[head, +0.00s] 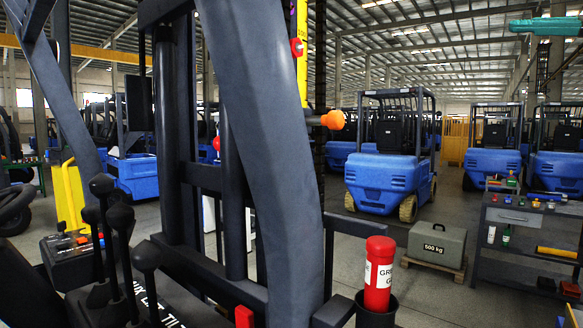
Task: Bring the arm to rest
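My gripper is not in view, so its fingers cannot be seen. No link in the picture can be surely told as my arm. A yellow upright bar with markings (302,50) stands partly behind a thick dark grey pillar. A red knob (297,47) sits on the bar, and an orange knob (331,119) sticks out to the right lower down. The lower part of the bar is hidden by the pillar. A teal jointed thing (545,25) enters at the top right edge; what it belongs to cannot be told.
The dark grey pillar (270,150) blocks the middle. Black levers (120,215) stand at lower left. A red grease cylinder (378,275) is in a black cup (376,312). A 500 kg block (437,245) rests on a pallet. A grey workbench (515,216) and blue forklifts (386,182) stand beyond.

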